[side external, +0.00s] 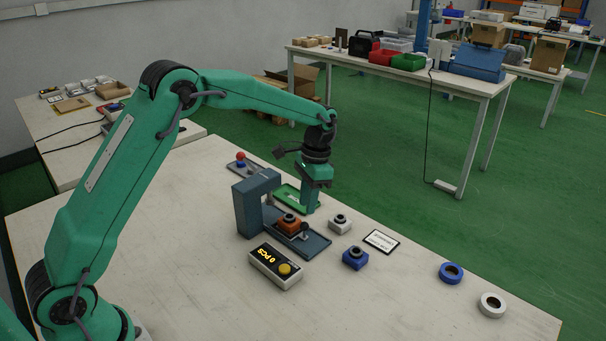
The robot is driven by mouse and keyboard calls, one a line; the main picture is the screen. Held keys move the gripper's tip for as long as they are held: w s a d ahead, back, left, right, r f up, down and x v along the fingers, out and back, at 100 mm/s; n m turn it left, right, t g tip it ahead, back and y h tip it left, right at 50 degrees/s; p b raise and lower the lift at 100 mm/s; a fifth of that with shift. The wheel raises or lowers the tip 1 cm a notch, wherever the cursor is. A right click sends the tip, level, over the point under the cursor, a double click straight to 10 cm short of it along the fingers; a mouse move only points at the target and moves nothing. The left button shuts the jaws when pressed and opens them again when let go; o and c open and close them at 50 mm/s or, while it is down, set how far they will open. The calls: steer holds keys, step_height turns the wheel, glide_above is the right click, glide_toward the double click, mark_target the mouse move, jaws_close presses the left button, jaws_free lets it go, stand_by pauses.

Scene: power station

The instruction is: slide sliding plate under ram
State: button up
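The blue-grey press (249,208) stands in the middle of the table, with its head reaching over to the right. Its ram is not clearly visible under the head. The sliding plate (316,245) lies low at the press, extending out to the front right of it. An orange block (287,227) with a dark ring on top sits on it, and a dark round knob (304,230) stands beside the block. My gripper (310,208) points down behind the plate, near a green tray (284,192). Its fingers overlap in this view, so their opening is hidden. I see nothing held.
A counter box (275,268) with a yellow button reads "0 PCS" in front of the press. Blue (451,272) and white (492,305) rings lie farther right. A red-ball lever (240,160) stands behind.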

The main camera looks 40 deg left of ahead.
mark_target(304, 226)
steer(key=n, duration=2.5)
steer(key=shift+a, duration=0.15)
steer(key=shift+f, duration=0.1)
steer(key=shift+s+d+f, duration=0.1)
steer(key=shift+s+f, duration=0.15)
steer(key=shift+f, duration=1)
steer(key=shift+s+d+f, duration=0.1)
steer(key=shift+s+f, duration=0.1)
steer(key=shift+f, duration=1.05)
steer(key=shift+s+f, duration=0.25)
steer(key=shift+f, duration=1)
jaws_close()
